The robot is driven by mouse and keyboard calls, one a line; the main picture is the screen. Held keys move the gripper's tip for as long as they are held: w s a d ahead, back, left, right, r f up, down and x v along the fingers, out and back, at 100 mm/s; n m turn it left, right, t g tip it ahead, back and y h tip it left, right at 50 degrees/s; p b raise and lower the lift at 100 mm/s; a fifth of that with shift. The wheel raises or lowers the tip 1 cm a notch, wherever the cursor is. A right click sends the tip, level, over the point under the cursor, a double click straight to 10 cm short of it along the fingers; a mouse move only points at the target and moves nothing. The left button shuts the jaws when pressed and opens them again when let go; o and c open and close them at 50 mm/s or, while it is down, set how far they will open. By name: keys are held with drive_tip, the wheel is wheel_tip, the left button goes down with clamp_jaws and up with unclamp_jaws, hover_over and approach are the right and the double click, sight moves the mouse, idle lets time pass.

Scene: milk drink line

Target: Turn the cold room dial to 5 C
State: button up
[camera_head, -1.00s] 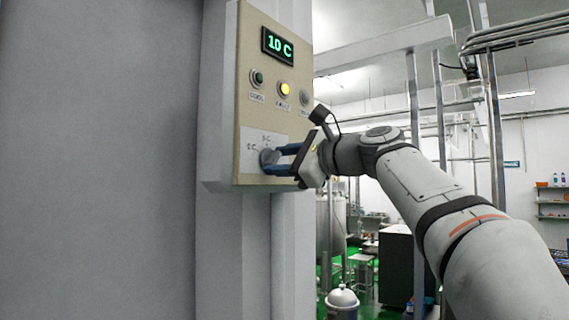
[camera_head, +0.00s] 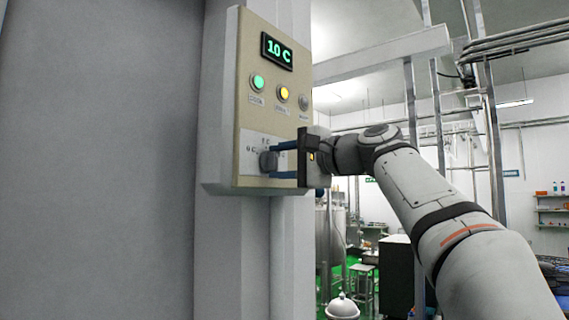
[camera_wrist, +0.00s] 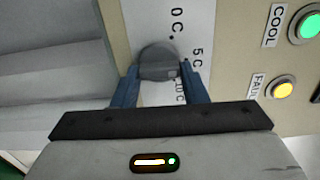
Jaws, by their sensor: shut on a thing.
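The cold room dial (camera_head: 267,162) is a grey round knob low on the beige control panel (camera_head: 246,95). It also shows in the wrist view (camera_wrist: 158,62), with the printed marks 0 C, 5 C and 10 C around it. My gripper (camera_head: 275,161) has its two blue fingers on opposite sides of the dial and is shut on it; the wrist view shows the same grip (camera_wrist: 160,82). The dial's pointer cannot be made out. The display (camera_head: 278,50) at the panel's top reads 10 C in green.
Below the display are a lit green COOL lamp (camera_head: 257,82), a lit yellow lamp (camera_head: 282,93) and an unlit grey one (camera_head: 303,103). A large grey wall surface (camera_head: 100,160) fills the left. Tanks and metal frames stand behind at the right.

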drive_tip(key=shift+s+r, duration=0.1)
drive_tip(key=shift+r, duration=0.1)
idle(0.3)
drive_tip(key=o, duration=0.6)
drive_tip(key=shift+a, duration=0.1)
drive_tip(key=o, duration=0.3)
drive_tip(key=shift+w+a+f, duration=0.15)
drive_tip(key=shift+w, duration=0.05)
drive_tip(key=shift+o, duration=0.2)
drive_tip(key=shift+s, duration=0.1)
drive_tip(key=b+v, duration=0.2)
drive_tip(key=v, duration=0.6)
drive_tip(key=shift+f, duration=0.1)
